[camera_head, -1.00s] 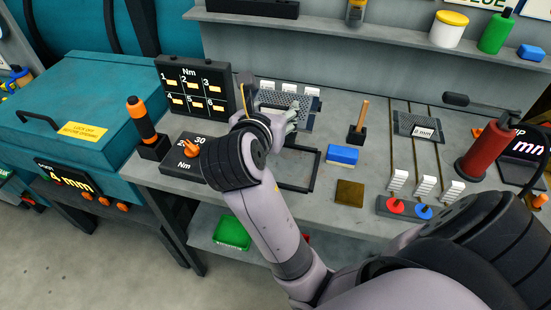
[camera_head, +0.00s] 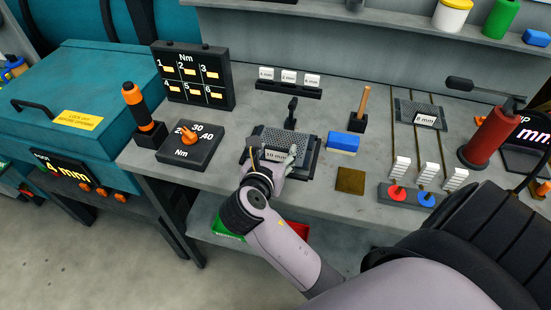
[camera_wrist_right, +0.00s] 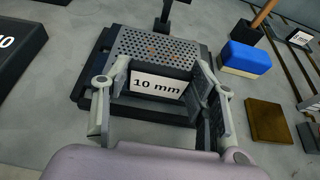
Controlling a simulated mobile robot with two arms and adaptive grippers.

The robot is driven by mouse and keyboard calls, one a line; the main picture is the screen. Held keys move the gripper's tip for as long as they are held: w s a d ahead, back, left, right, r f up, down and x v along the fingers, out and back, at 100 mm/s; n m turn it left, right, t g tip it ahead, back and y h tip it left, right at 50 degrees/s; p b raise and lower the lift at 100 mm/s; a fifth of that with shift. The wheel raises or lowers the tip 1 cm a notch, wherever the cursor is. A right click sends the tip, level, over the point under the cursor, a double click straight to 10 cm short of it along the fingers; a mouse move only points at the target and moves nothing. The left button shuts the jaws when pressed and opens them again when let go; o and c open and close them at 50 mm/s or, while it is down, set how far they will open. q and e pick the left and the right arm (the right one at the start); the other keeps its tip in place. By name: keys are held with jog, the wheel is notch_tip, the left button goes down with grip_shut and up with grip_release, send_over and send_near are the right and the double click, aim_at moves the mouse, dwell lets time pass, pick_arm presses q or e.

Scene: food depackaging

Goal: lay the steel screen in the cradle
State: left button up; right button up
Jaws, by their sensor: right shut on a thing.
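The steel screen (camera_head: 283,138) is a grey perforated plate with a white "10 mm" label. My right gripper (camera_head: 274,158) is shut on its near, labelled edge. The black cradle (camera_head: 310,160) lies beneath the screen on the bench, its rim showing around the plate. In the right wrist view the screen (camera_wrist_right: 158,52) lies over the cradle (camera_wrist_right: 92,72), with the gripper's fingers (camera_wrist_right: 158,88) on both sides of the label. I cannot tell whether the plate rests fully on the cradle or is slightly above it. My left gripper is out of view.
A torque selector (camera_head: 189,147) stands left of the cradle. A blue block (camera_head: 343,142) and a brown square (camera_head: 351,181) lie to its right. Behind is a black rack (camera_head: 288,88) with white labels. An "8 mm" screen (camera_head: 420,112) lies farther right.

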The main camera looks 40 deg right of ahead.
jog(key=shift+f, duration=0.95)
jog(key=o, duration=1.4)
jog(key=shift+f, duration=0.1)
jog(key=shift+s+a, duration=0.2)
jog(key=v, duration=1.1)
jog(key=shift+a+r+b, duration=0.15)
jog(key=shift+r+b, duration=0.2)
jog(key=shift+s, duration=0.15)
